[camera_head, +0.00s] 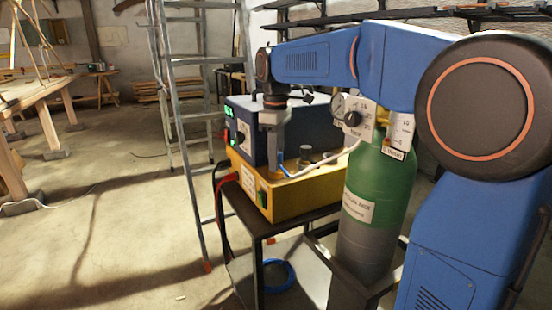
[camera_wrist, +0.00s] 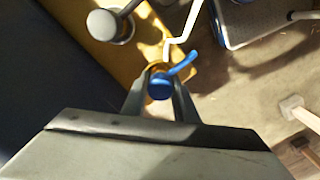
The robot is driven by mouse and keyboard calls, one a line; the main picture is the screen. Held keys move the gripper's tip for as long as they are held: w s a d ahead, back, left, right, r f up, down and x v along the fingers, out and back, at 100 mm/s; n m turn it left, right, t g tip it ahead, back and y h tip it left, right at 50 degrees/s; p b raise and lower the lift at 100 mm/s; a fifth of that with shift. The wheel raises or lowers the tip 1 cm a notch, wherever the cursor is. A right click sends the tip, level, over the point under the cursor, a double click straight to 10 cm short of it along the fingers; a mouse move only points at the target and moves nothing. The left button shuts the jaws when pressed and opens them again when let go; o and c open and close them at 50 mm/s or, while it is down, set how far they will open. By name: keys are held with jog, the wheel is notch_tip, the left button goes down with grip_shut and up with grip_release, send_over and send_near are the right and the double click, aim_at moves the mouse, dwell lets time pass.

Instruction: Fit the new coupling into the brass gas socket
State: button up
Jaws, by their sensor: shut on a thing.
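My gripper (camera_head: 279,160) points down over the front of the yellow unit. In the wrist view its two fingers (camera_wrist: 160,95) are shut on a small blue round piece, which I take to be the coupling (camera_wrist: 160,88). A blue strip runs from it to the upper right. The blue also shows below the fingers in the head view (camera_head: 284,171). A brass-coloured rim, perhaps the gas socket (camera_wrist: 155,68), shows just beyond the blue piece and is mostly hidden. I cannot tell whether the two touch. A white hose (camera_head: 325,161) runs from the cylinder's regulator towards this spot.
The yellow unit (camera_head: 290,199) stands on a dark cart with a dark blue machine (camera_head: 240,125) on it. A grey knob (camera_head: 305,153) rises close by. The green gas cylinder (camera_head: 372,185) stands right, a ladder (camera_head: 186,130) behind left. The floor at left is clear.

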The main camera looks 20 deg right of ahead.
jog(key=o, duration=1.2)
jog(key=shift+c, duration=0.2)
